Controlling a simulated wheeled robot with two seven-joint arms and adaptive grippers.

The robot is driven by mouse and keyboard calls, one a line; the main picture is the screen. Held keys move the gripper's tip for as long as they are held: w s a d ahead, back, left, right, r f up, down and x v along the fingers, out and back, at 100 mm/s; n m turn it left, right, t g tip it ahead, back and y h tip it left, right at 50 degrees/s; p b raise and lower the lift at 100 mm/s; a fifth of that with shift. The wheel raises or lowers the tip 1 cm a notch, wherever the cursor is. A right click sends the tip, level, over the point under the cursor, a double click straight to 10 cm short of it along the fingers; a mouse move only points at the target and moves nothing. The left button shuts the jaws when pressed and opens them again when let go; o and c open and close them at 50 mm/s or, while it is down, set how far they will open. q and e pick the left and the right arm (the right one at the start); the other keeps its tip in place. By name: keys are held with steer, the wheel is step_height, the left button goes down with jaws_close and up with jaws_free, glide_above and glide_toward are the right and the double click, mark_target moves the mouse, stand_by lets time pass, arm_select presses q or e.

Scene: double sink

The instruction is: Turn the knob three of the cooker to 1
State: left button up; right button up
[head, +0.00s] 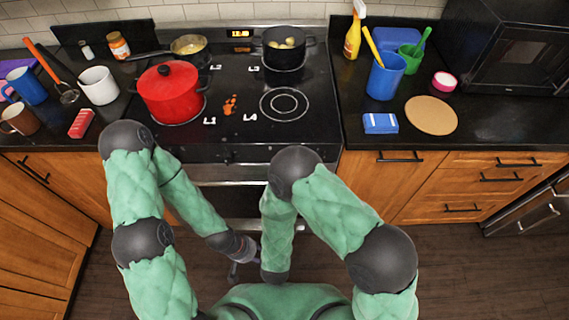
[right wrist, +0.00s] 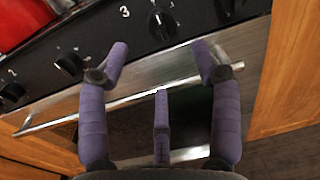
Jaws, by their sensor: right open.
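The cooker (head: 290,135) has a black front panel with a row of black knobs. In the right wrist view, knob three (right wrist: 162,23) stands to the lower right of its printed 3. My right gripper (right wrist: 160,53) is open, its purple fingers spread just below knob three. The knob lies beyond the gap between the fingertips, and nothing is held. The knob's setting is too small to read. In the head view, my left gripper (head: 241,258) hangs low in front of the cooker; its finger opening is unclear. My right gripper is hidden there by my arm.
Other knobs (right wrist: 70,63) line the panel, and a metal oven handle (right wrist: 70,113) runs below them. On the hob are a red pot (head: 170,92), a black pot (head: 283,58) and a pan (head: 188,46). Wooden cabinets (head: 440,187) flank the cooker.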

steer(key=w+b, duration=0.2)
steer(key=w, duration=0.8)
steer(key=shift+w+d, duration=0.3)
steer(key=shift+d, duration=0.1)
steer(key=c, duration=1.1)
